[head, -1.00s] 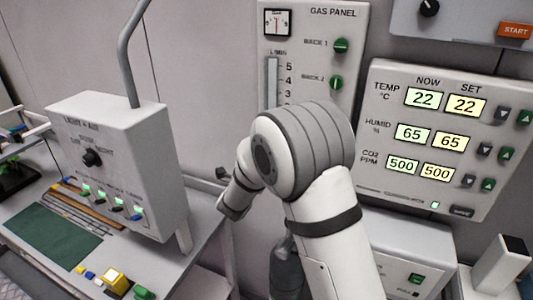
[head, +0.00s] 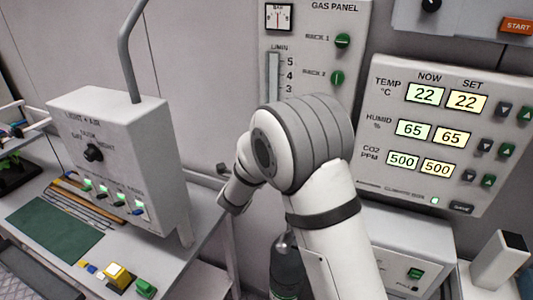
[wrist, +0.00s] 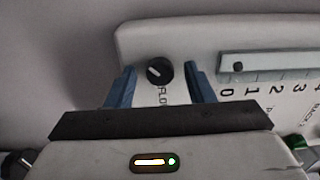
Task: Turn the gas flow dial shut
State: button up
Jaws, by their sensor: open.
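The gas flow dial (wrist: 159,71) is a round black knob with a pale pointer line, beside the FLOW lettering on the light panel. The pointer is slanted in the wrist view. My gripper (wrist: 162,75) is open, with one blue finger on each side of the dial in the picture and a gap on both sides. I cannot tell whether the fingertips reach around the knob in depth. In the head view the gas panel (head: 312,60) stands behind my arm, which hides the dial and my gripper.
The flow scale (wrist: 270,72) is right of the dial in the wrist view. Green rack knobs (head: 342,40) sit on the gas panel. A climate panel (head: 440,135) is to the right, a light box (head: 120,160) to the left. A dark bottle (head: 286,265) stands below.

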jog(key=b+v, duration=0.2)
jog(key=v, duration=0.6)
jog(key=shift+w, duration=0.1)
jog(key=s+d+r+m+g+h, duration=0.15)
jog(key=s+d+m+g, duration=0.25)
jog(key=d+m, duration=0.45)
jog(key=s+d+r+m+g+h, duration=0.1)
jog(key=s+d+m+g+h, duration=0.25)
jog(key=d+m, duration=0.55)
jog(key=s+d+f+m+g+y, duration=0.1)
jog(key=s+d+m+g+y, duration=0.2)
jog(key=s+d+m+g, duration=0.55)
jog(key=s+a+m+t+y, duration=0.1)
jog(key=s+m+y, duration=0.3)
jog(key=m, duration=0.8)
jog(key=s+a+m+t+y, duration=0.1)
jog(key=s+a+m+y, duration=0.2)
jog(key=s+m, duration=0.5)
jog(key=m+y, duration=0.1)
jog(key=m, duration=0.3)
jog(key=shift+s+a, duration=0.3)
jog(key=shift+a, duration=0.1)
